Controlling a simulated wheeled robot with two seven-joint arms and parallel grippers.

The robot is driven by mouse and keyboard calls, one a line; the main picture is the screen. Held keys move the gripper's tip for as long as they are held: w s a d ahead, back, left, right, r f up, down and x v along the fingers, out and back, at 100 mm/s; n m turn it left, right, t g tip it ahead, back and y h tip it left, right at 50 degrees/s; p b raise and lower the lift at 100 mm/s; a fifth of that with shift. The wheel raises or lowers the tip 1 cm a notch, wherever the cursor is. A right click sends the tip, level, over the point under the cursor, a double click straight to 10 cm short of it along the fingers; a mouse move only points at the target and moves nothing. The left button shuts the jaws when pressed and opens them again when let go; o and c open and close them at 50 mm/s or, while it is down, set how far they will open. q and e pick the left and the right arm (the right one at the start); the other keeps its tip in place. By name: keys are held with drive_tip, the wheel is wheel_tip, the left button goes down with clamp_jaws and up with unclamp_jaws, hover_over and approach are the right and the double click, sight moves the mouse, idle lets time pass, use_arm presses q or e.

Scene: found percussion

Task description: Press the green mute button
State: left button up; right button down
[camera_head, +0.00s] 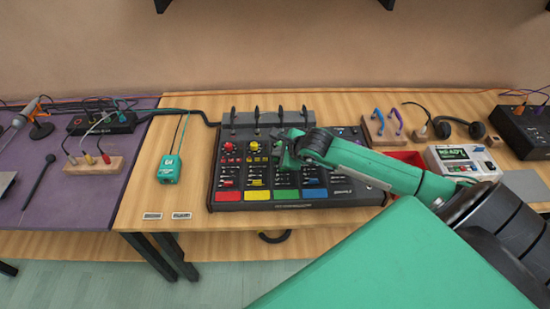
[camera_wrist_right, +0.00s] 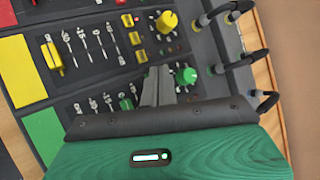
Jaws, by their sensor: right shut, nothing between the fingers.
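The mixer (camera_head: 215,178) stands on the wooden table with red, yellow, green and blue buttons along its front edge. The green button (camera_head: 286,194) is between the yellow and blue ones. In the right wrist view the green button (camera_wrist_right: 42,134) is at the lower left, partly hidden behind my gripper body. My right gripper (camera_head: 287,160) is over the upper part of the green column, behind the button. Its shut, empty fingers (camera_wrist_right: 158,74) are beside the green knob (camera_wrist_right: 187,75); I cannot tell whether they touch the panel. My left gripper is out of view.
Knobs, faders and small amber buttons (camera_wrist_right: 126,104) crowd the panel, with upright cable plugs (camera_wrist_right: 232,62) at its back. A teal box (camera_head: 169,169) lies left of the mixer. A red tray (camera_head: 408,158) and a white device (camera_head: 462,160) are to the right.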

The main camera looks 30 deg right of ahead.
wheel_tip(320, 180, up, 6)
drive_tip(key=p, duration=0.2)
drive_tip(key=shift+p, duration=0.35)
idle(0.3)
